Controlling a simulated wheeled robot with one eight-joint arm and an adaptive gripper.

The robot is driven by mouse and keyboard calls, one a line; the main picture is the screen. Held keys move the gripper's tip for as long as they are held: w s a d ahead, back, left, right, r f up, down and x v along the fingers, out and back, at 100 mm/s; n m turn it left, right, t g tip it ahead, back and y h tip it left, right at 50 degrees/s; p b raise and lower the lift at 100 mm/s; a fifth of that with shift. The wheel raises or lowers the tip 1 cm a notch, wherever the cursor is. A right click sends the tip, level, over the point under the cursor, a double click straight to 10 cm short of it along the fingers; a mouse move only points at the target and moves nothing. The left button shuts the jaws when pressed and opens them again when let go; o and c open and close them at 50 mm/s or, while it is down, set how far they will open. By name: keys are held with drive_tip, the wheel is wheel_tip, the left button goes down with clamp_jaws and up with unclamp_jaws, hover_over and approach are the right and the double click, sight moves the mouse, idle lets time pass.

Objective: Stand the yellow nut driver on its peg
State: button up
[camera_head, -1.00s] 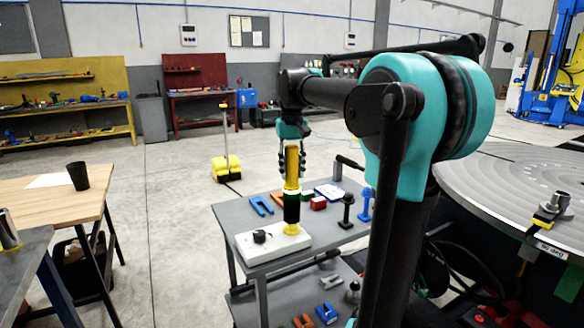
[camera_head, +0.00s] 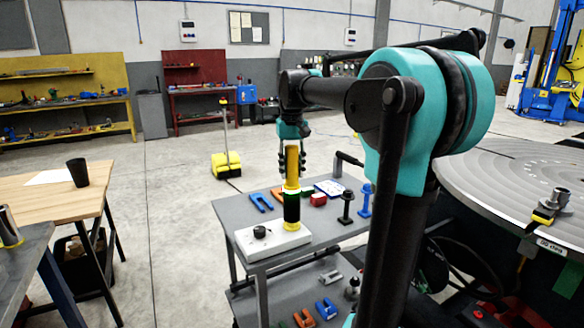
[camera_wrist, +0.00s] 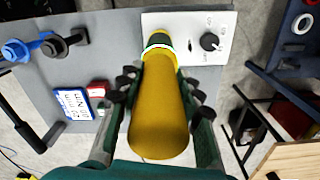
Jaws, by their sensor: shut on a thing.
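The yellow nut driver (camera_head: 291,167) stands upright, its thick yellow handle between the fingers of my gripper (camera_head: 292,160). In the wrist view the handle (camera_wrist: 158,115) fills the middle, with the fingers closed on both sides of it. Below the handle are a white ring and a dark cylinder (camera_head: 291,208), which reaches down to the white base plate (camera_head: 272,242) at its right end. I cannot tell where the driver ends and the peg begins. The peg itself is hidden. The plate also shows in the wrist view (camera_wrist: 222,24), beyond the handle.
A black knob (camera_head: 260,233) sits on the plate, left of the driver. The grey cart top (camera_head: 225,213) also bears a blue fork (camera_head: 261,203), a red block (camera_head: 318,200), and black (camera_head: 346,208) and blue (camera_head: 365,203) upright pieces. A large round turntable (camera_head: 510,185) stands at right.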

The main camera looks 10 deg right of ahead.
sight(292, 146)
drive_tip(key=shift+f, duration=1.05)
drive_tip(key=o, duration=1.3)
drive_tip(key=shift+o, duration=0.7)
drive_tip(key=o, duration=0.4)
drive_tip(key=shift+r, duration=3.5)
